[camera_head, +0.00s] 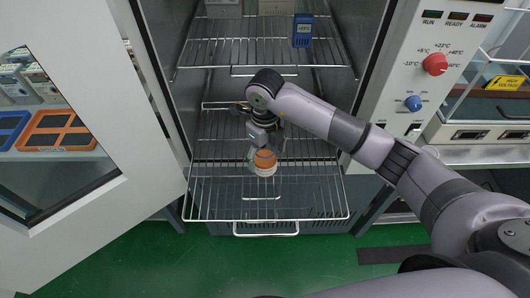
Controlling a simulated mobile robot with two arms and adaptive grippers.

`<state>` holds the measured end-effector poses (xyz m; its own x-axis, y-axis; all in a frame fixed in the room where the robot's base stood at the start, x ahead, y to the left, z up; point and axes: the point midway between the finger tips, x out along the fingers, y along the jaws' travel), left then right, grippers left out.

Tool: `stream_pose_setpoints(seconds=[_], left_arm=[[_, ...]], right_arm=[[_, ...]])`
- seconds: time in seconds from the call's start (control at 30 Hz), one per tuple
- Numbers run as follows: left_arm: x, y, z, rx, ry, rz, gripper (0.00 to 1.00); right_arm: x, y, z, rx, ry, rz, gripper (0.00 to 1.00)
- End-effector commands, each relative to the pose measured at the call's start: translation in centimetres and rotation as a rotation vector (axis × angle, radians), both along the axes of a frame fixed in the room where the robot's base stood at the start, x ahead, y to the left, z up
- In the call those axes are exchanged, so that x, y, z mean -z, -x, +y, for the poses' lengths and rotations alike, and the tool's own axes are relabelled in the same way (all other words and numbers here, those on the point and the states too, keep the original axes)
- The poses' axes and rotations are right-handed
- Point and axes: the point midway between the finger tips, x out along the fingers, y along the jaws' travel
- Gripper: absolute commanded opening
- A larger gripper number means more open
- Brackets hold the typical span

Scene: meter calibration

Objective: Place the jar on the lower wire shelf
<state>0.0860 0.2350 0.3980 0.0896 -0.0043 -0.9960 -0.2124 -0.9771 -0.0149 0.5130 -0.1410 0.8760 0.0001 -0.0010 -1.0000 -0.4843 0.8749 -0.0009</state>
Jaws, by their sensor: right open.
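A small jar with an orange-brown top and pale lower part (265,169) is at the lower wire shelf (205,204), near the middle of its width. It appears to stand on the wires. My right gripper (265,153) reaches into the chamber from the right and is open around or just behind the jar. The gripper partly hides the jar's far side, and I cannot tell whether the fingers touch it. My left gripper is not in view.
The upper wire shelf (245,52) holds a blue meter (302,30) and pale boxes above the arm. The open chamber door (95,205) stands at left; the control panel (425,60) is at right. The lower shelf's front has bare wires.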

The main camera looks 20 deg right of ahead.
Motion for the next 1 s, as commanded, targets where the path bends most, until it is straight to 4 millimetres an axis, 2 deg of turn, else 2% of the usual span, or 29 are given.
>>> stream_pose_setpoints(seconds=[0.17,0.4,0.6,0.77,1.0], left_arm=[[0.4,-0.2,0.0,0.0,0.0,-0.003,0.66],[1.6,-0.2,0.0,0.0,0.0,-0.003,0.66],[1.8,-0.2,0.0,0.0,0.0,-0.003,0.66],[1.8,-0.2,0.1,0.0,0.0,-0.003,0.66],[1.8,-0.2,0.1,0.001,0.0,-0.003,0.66]], right_arm=[[-2.1,-0.2,0.0,-0.001,-0.001,-0.006,0.74],[-7.3,-0.2,0.0,-0.001,-0.001,-0.006,0.74],[-10.8,-0.1,0.0,0.0,0.001,-0.005,0.74],[-12.0,0.0,0.0,0.0,0.0,-0.001,0.74],[-12.2,0.0,0.0,0.0,-0.001,0.0,0.74]])
